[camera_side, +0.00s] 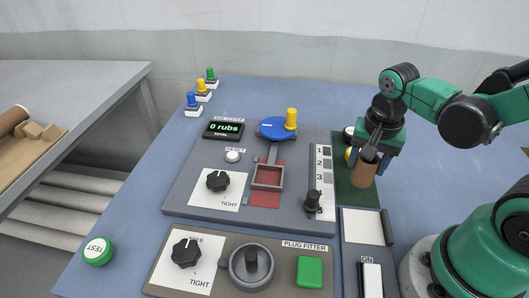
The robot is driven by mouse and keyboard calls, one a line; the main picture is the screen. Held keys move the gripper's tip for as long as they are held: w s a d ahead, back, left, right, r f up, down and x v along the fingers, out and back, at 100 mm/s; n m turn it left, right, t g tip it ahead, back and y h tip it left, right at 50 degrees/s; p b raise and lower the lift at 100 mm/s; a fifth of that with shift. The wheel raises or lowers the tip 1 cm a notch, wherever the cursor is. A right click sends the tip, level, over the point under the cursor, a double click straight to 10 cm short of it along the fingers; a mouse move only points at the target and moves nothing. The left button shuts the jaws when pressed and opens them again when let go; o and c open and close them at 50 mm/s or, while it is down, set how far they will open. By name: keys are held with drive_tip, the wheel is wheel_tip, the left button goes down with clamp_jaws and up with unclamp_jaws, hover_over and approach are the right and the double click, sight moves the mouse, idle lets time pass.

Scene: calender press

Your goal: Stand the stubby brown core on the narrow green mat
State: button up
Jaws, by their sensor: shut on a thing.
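The stubby brown core (363,172) is a short, hollow brown tube, upright or nearly so, at the right of the panels. My gripper (373,150) is shut on its upper part from above. The narrow green mat (356,198) is a dark green strip running back to front at the right of the grey panel. The core's lower end shows against the mat; I cannot tell whether it touches it. The core and gripper hide part of the mat.
A yellow item (349,155) and a black-and-white item (348,133) sit behind the core, partly hidden. A white pad (361,226) lies in front of the mat. The grey panel (190,170) with a blue disc (270,129) and knobs stands left.

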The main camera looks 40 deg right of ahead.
drive_tip(key=shift+f, duration=0.1)
idle(0.5)
drive_tip(key=shift+f, duration=0.65)
drive_tip(key=shift+f, duration=0.65)
idle(0.9)
drive_tip(key=o, duration=1.4)
drive_tip(key=shift+o, duration=0.2)
wheel_tip(320, 180, up, 7)
